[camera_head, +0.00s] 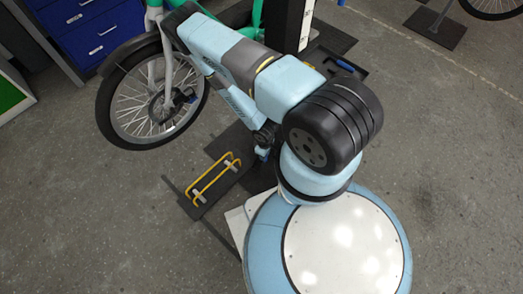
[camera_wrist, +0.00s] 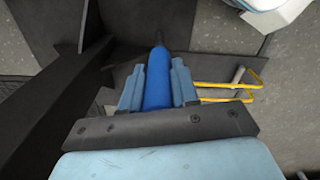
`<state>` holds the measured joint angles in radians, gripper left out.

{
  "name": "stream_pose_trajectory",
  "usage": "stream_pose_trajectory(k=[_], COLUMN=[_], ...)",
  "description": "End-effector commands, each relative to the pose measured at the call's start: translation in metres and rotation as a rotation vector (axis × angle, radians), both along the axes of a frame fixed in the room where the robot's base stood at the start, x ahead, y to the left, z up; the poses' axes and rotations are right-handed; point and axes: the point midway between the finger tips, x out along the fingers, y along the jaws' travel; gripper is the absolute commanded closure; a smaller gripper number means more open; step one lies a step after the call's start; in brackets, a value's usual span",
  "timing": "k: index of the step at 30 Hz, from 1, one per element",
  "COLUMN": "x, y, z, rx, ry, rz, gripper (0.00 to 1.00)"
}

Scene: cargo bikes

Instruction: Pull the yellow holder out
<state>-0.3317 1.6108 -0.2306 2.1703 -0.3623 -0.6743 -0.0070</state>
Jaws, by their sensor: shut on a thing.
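The yellow holder (camera_head: 213,179) is a long loop of yellow rod with short light-grey pieces, on a dark plate on the floor. It also shows in the wrist view (camera_wrist: 228,88), to the right of my gripper and apart from it. My gripper (camera_wrist: 157,82) points down, its two light-blue fingers shut on the sides of a blue handle (camera_wrist: 158,80) with a dark, narrow end. In the head view, my gripper (camera_head: 262,154) is low, just right of the holder, and the blue handle is too hidden to make out.
A bike's front wheel (camera_head: 152,98) stands at the upper left, behind the holder. A dark tray (camera_head: 336,66) with a blue-and-yellow tool lies behind my arm. Blue drawers (camera_head: 95,30) are at the far left. Grey floor at the lower left is clear.

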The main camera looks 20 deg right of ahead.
Motion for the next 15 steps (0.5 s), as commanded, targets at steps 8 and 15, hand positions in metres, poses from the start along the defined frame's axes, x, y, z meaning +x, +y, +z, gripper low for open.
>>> stream_pose_trajectory(k=[8,15], x=[-0.0034,-0.0026], y=[-0.0024,-0.0033], z=[-0.0005,-0.0005], rx=[0.006,0.006], ry=[0.005,0.005], rz=[-0.017,-0.019], gripper=[1.0,0.49])
